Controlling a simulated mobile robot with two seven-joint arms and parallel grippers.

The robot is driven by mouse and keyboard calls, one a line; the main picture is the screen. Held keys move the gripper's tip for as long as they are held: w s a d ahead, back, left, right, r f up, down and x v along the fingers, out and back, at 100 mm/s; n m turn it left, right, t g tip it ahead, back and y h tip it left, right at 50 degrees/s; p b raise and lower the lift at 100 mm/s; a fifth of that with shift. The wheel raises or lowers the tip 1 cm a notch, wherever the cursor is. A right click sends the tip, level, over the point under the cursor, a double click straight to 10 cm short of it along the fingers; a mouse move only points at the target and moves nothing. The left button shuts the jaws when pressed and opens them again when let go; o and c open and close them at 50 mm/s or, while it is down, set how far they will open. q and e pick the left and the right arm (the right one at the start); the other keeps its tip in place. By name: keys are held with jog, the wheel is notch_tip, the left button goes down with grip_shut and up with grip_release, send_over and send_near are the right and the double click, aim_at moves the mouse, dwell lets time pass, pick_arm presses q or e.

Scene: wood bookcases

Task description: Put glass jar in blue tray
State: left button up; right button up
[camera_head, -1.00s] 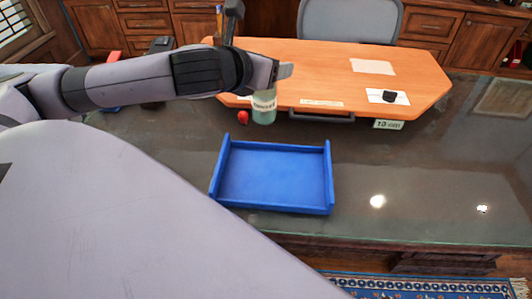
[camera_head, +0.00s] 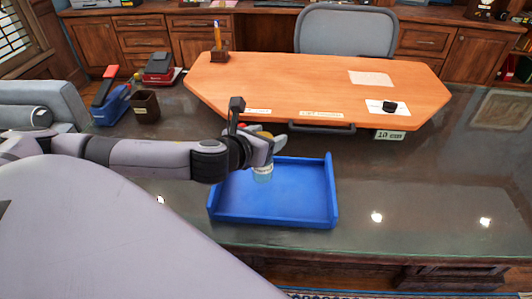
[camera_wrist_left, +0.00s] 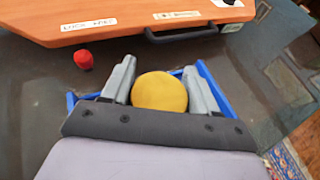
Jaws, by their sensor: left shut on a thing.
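My left gripper (camera_head: 264,152) is shut on the glass jar (camera_head: 263,174). In the head view the jar hangs upright below the fingers, over the back left part of the blue tray (camera_head: 325,218). I cannot tell if its bottom touches the tray floor. In the left wrist view the jar's round yellow lid (camera_wrist_left: 160,92) sits between the two fingers of the left gripper (camera_wrist_left: 158,80). The tray's blue rim (camera_wrist_left: 215,88) shows beside and behind the fingers there. The rest of the jar is hidden under its lid. My right gripper is not in view.
A wooden board (camera_head: 310,82) with a dark handle lies behind the tray. A small red object (camera_wrist_left: 84,60) is near it. A stapler (camera_head: 107,100) and a dark cup (camera_head: 146,106) stand at the left. The desk right of the tray is clear.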

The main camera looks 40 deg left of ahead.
pick_arm(q)
jog(key=shift+f+b, duration=0.35)
jog(key=shift+f, duration=1.75)
jog(key=shift+f, duration=0.1)
jog(key=o, duration=1.5)
jog(key=shift+f, duration=0.1)
jog(key=shift+c, duration=0.2)
jog(key=shift+r, duration=0.25)
jog(key=v, duration=1.2)
jog(key=shift+s+f, duration=0.1)
jog(key=shift+f, duration=0.05)
